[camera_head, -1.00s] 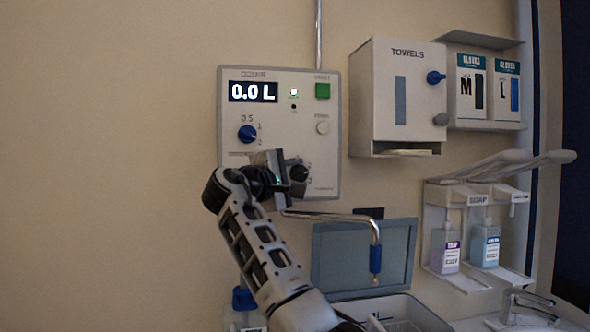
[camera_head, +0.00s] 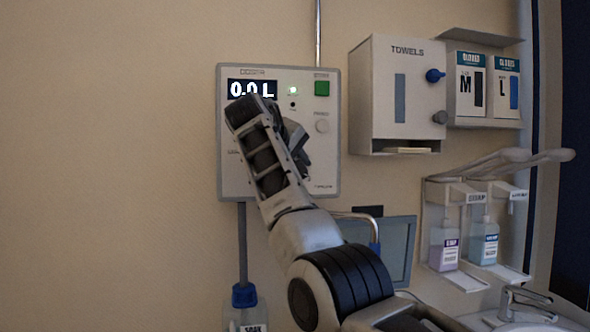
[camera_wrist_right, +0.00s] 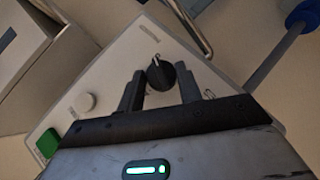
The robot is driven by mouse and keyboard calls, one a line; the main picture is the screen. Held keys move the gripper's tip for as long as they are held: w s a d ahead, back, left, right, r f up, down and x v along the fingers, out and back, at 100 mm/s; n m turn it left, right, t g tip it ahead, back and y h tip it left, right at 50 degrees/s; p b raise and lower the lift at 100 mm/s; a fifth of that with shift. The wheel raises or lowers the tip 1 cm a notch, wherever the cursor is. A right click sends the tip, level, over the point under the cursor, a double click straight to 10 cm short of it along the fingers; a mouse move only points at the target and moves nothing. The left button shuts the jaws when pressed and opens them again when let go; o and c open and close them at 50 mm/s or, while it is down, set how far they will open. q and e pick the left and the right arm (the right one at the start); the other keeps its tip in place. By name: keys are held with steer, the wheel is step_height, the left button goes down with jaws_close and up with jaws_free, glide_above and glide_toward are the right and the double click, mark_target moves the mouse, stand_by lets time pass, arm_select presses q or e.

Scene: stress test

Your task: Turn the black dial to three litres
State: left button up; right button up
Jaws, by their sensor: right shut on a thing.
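The black dial (camera_wrist_right: 160,75) is on the lower part of the white dosing panel (camera_head: 231,182), its white pointer mark visible in the right wrist view. My right gripper (camera_wrist_right: 161,70) has one finger on each side of the dial and is shut on it. My left gripper is in neither view.
A green button (camera_head: 322,88) and a pale round button (camera_head: 322,126) are on the panel's right side. A towel box (camera_head: 397,95) hangs to its right. A tube (camera_head: 242,245) runs down to a blue-capped bottle (camera_head: 244,296).

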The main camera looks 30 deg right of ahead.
steer(key=shift+f+y, duration=0.1)
steer(key=shift+y, duration=0.4)
steer(key=o, duration=1)
arm_select(q)
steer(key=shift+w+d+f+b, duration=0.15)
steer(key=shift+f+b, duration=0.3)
steer(key=shift+b, duration=0.7)
arm_select(e)
steer(key=v, duration=1.6)
steer(key=shift+w, duration=0.1)
